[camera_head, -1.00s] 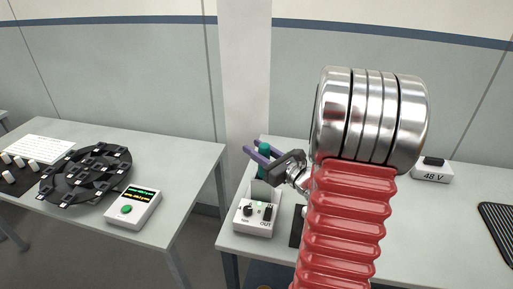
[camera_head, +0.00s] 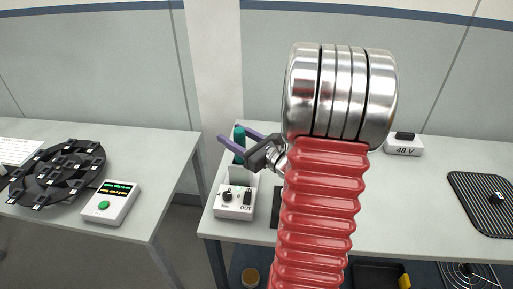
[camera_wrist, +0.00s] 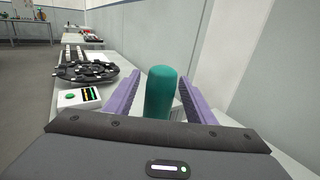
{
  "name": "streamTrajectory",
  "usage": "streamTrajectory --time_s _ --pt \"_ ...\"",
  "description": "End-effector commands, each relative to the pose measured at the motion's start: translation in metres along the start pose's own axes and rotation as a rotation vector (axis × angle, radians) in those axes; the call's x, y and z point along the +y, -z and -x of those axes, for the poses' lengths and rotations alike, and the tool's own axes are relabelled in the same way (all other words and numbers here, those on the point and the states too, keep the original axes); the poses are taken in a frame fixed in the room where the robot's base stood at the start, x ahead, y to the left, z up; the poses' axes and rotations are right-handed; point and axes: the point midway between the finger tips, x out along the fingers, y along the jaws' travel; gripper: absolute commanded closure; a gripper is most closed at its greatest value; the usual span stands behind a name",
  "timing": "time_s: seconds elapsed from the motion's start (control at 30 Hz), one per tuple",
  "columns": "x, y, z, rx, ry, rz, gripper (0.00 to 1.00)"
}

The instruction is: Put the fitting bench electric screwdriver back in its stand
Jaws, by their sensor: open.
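The teal electric screwdriver (camera_head: 239,134) stands upright behind the white control box at the left of the right bench. Its lower part goes down toward a pale upright stand (camera_head: 240,179); how deep it sits is hidden. My gripper (camera_head: 232,131) is open with its purple fingers on either side of the screwdriver's upper part. In the wrist view the rounded teal top (camera_wrist: 160,92) of the screwdriver is between the spread fingers, with gaps showing on both sides.
The white control box (camera_head: 234,203) with a knob stands in front of the stand. A 48 V box (camera_head: 404,145) and black mat (camera_head: 484,203) lie right. The left bench holds a black round carrier (camera_head: 57,175) and a display box (camera_head: 108,203). A gap separates the benches.

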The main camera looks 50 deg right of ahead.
Motion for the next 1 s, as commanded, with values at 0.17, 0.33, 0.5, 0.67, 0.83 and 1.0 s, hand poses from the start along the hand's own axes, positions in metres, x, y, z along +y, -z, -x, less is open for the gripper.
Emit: streamTrajectory --time_s 0.17,0.33,0.5,0.67,0.83,1.0 --pt "-0.001 0.000 0.023 0.001 0.004 0.000 0.50" --pt "-0.001 0.000 0.045 0.000 0.004 0.000 0.50" --pt "-0.001 0.001 0.067 0.001 0.004 0.000 0.50" --pt "-0.001 0.000 0.086 0.000 0.004 0.000 0.50" --pt "-0.001 0.001 0.105 0.000 0.003 0.001 0.50" --pt "-0.001 0.001 0.119 0.000 0.004 0.000 0.50"
